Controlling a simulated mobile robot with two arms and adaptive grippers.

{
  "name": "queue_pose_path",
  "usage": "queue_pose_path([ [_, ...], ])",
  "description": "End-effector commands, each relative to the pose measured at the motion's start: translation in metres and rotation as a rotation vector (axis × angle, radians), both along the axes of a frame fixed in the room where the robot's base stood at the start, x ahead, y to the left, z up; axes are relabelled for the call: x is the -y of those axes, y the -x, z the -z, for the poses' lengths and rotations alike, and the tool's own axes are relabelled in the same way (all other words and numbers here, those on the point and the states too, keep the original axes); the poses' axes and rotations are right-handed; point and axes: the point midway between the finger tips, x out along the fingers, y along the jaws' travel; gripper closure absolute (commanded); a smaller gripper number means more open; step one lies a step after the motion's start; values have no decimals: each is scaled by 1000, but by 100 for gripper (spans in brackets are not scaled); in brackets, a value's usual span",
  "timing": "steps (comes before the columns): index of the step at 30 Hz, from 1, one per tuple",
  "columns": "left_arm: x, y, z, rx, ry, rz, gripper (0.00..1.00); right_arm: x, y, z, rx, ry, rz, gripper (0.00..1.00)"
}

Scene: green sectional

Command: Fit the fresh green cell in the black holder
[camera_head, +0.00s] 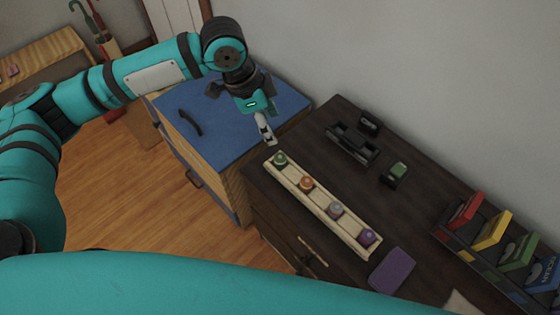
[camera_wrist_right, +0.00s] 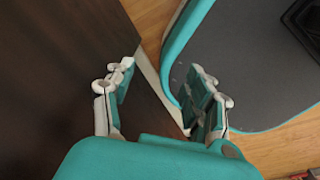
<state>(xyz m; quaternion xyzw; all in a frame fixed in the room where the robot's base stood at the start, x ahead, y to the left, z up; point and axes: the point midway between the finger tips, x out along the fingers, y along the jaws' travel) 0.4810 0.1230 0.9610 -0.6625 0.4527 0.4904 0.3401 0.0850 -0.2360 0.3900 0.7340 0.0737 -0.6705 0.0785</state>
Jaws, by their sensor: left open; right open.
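A green-topped cell (camera_head: 280,159) stands at the far left end of a long pale wooden rack (camera_head: 324,201) on the dark cabinet top. A long black open holder (camera_head: 352,144) lies further back on the same top; whether anything is in it is too small to tell. My left gripper (camera_head: 267,138) is open and points down, just beyond the green cell's end of the rack, apart from the cell. My right gripper (camera_wrist_right: 162,82) is open and empty in the right wrist view, over the edge of a dark surface. It is not seen in the head view.
The rack also holds orange (camera_head: 306,183), grey-pink (camera_head: 336,209) and purple (camera_head: 367,236) cells. A black block with a green top (camera_head: 396,173) and a small black item (camera_head: 369,121) lie near the holder. A purple pad (camera_head: 392,270) and a colored box row (camera_head: 490,235) are to the right.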

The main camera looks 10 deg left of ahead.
Motion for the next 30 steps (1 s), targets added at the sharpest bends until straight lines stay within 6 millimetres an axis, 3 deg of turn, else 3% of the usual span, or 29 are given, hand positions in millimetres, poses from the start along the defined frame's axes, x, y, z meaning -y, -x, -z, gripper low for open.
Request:
queue_pose_path([
  [4,-17,-10,-15,-11,-16,-24,42,0,0,0,0,0,0,46],
  [8,-18,-12,-11,-17,-18,-30,42,0,0,0,0,0,0,46],
  [21,4,-19,75,-17,-18,-30,42,0,0,-8,1,0,1,46],
  [30,11,-22,102,-15,-18,-29,42,0,0,-10,1,0,1,46],
])
